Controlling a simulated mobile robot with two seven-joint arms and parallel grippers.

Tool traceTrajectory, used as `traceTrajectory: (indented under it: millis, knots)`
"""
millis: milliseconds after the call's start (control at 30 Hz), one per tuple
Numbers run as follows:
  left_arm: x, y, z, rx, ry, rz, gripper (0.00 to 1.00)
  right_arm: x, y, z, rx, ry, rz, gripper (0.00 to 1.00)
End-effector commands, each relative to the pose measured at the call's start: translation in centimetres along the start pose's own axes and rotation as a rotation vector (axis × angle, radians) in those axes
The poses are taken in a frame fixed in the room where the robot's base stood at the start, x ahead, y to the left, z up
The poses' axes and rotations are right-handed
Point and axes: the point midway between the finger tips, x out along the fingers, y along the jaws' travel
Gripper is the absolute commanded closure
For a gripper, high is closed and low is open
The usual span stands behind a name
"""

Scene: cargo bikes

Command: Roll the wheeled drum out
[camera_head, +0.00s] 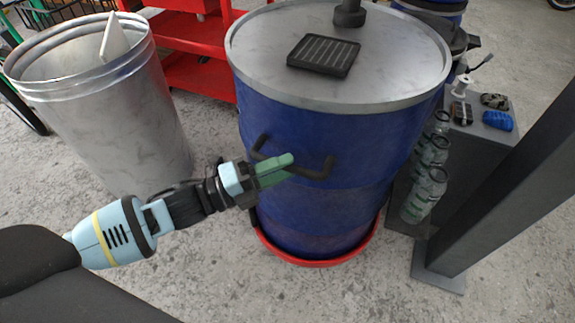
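The blue drum (305,140) stands upright in the middle of the head view, with a grey metal lid (390,65) and a red round base (310,262) at the floor. Its wheels are hidden. A black bar handle (318,172) sticks out from its near side. My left gripper (277,170) reaches in from the left, at the left and middle part of this handle. Its green fingers are close together, with the bar coming out from between them on the right. My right gripper is not in view.
A metal bin (105,115) stands to the left, with a red shelf unit (195,75) behind. Close on the right are a dark stand with bottles (425,180) and a dark post (500,170). The concrete floor in front is clear.

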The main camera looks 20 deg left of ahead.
Motion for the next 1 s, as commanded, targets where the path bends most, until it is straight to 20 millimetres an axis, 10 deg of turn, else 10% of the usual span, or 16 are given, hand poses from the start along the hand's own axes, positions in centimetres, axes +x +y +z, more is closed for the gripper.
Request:
traceTrajectory:
  millis: [500, 800, 1000]
  knots:
    - [1.6, 0.0, -0.1, -0.001, 0.000, 0.001, 0.62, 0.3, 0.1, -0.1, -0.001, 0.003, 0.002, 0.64]
    - [1.6, 0.0, 0.0, -0.001, 0.000, 0.001, 1.00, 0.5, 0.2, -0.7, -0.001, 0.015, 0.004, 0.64]
    - [1.6, 0.0, 0.0, -0.001, 0.000, 0.001, 1.00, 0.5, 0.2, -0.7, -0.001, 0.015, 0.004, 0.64]
